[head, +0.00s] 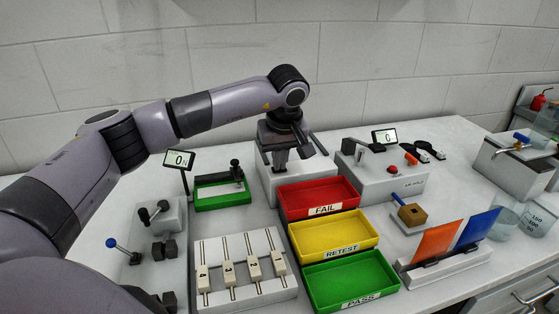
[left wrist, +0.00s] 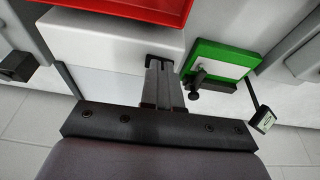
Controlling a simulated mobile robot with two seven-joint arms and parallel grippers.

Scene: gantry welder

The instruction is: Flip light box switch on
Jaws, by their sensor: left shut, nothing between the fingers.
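A white box (head: 262,178), which I take for the light box, stands behind the red FAIL tray. My left gripper (head: 281,160) comes down over this box from the left arm and hides much of it. In the left wrist view the gripper's fingers (left wrist: 161,84) are together and empty, with their tips at the edge of the white box (left wrist: 105,45). A small dark patch shows at the tips; I cannot tell whether it is the switch. I cannot make out the switch or its position. My right gripper is out of view.
Red (head: 318,193), yellow (head: 333,235) and green (head: 351,279) trays line up in front of the box. A green-based fixture (head: 222,195) stands left. A tester with a red button (head: 385,183) stands right. A slider panel (head: 245,270) lies at front left.

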